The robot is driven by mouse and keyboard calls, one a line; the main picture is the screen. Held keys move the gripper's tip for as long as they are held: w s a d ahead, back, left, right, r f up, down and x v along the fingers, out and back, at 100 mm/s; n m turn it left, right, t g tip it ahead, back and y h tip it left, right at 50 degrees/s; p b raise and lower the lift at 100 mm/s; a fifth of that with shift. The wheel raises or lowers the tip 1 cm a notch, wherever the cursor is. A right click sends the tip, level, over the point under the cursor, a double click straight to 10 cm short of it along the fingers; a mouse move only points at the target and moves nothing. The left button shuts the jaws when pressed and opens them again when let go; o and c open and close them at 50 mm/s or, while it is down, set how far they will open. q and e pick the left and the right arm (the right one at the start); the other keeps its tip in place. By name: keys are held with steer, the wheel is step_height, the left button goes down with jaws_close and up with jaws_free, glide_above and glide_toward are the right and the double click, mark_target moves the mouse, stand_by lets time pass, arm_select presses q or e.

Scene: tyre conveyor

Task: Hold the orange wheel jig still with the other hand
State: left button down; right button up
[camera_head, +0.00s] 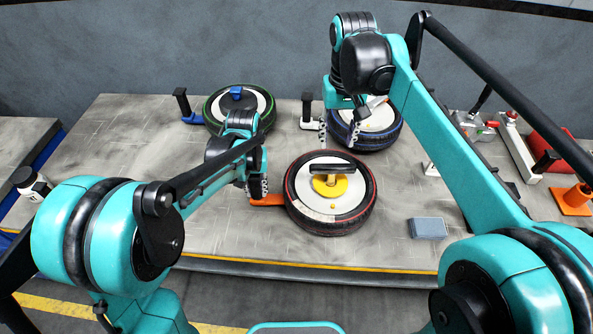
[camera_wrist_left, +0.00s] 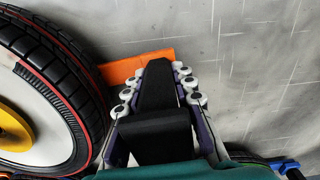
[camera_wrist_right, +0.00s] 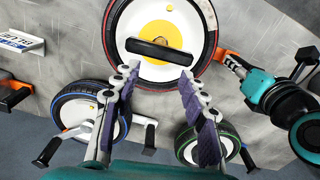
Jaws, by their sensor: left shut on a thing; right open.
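The orange wheel jig (camera_head: 267,199) lies flat on the table, sticking out from the left side of a red-striped wheel (camera_head: 303,213). Its orange base also shows in the left wrist view (camera_wrist_left: 135,66). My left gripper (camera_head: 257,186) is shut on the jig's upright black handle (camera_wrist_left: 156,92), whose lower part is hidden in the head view. A yellow hub piece (camera_head: 330,189) with a black bar handle (camera_head: 332,169) sits at the wheel's centre. My right gripper (camera_head: 339,134) is open and empty, above the table in front of a blue-striped wheel; the bar handle shows beyond its fingertips in the right wrist view (camera_wrist_right: 158,51).
Behind are the blue-striped wheel (camera_head: 377,143) with a white jig (camera_head: 309,124) and a green-striped wheel (camera_head: 214,124) with a blue jig (camera_head: 190,117). A grey-blue block (camera_head: 428,228) lies to the right. An orange-based piece (camera_head: 574,200) stands at the far right.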

mark_target(333, 165)
step_height(333, 165, down, 10)
steer(key=n, duration=1.7)
steer(key=shift+r, duration=0.1)
jaws_close()
